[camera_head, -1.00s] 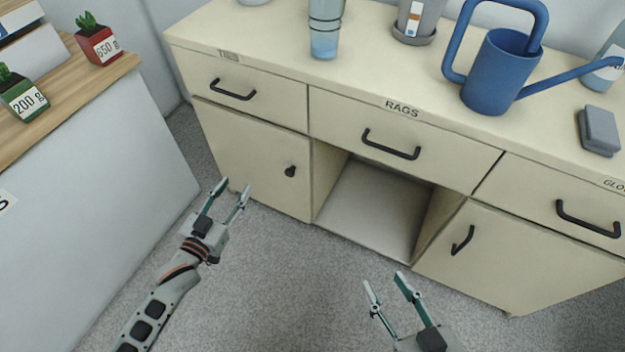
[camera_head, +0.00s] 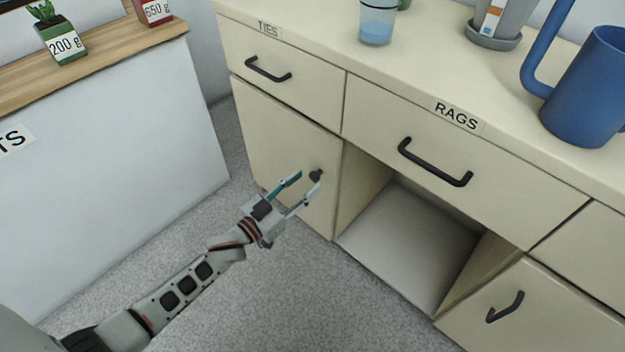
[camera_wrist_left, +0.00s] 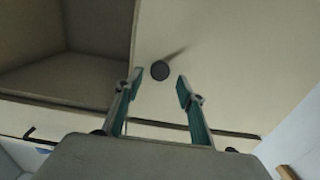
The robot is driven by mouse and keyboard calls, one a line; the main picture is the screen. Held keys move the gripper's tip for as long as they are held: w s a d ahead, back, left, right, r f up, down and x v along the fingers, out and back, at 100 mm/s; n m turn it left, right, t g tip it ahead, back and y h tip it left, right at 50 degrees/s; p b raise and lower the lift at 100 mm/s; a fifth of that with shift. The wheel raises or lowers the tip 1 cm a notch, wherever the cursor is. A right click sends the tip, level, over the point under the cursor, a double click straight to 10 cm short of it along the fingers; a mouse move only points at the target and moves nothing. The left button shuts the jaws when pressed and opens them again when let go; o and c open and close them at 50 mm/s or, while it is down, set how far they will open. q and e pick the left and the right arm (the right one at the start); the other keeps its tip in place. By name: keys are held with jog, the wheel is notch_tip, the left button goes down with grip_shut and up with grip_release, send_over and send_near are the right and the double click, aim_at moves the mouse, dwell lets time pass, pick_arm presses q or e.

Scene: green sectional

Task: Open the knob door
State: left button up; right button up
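The knob door (camera_head: 278,150) is the cream left door under the TIES drawer, and it is closed. Its dark round knob (camera_head: 316,175) sits near the door's right edge. My left gripper (camera_head: 306,181) is open in front of the door, with its fingertips close to the knob. In the left wrist view, the knob (camera_wrist_left: 160,70) shows between and just beyond the two open fingertips (camera_wrist_left: 158,82). I see no grip on it. My right gripper is out of view.
An open cubby (camera_head: 410,235) is right of the door. A right door with a bar handle (camera_head: 505,307) stands beyond it. Drawer handles (camera_head: 435,163) stick out above. A white counter (camera_head: 120,150) is at the left. Grey floor (camera_head: 290,300) is clear in front.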

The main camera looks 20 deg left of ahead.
aim_at(312, 177)
pick_arm(q)
jog(key=shift+f+x, duration=0.2)
jog(key=shift+x, duration=0.8)
jog(key=shift+w+d+r+b, duration=0.2)
jog(key=shift+w+b, duration=0.1)
jog(key=shift+w, duration=0.15)
grip_shut()
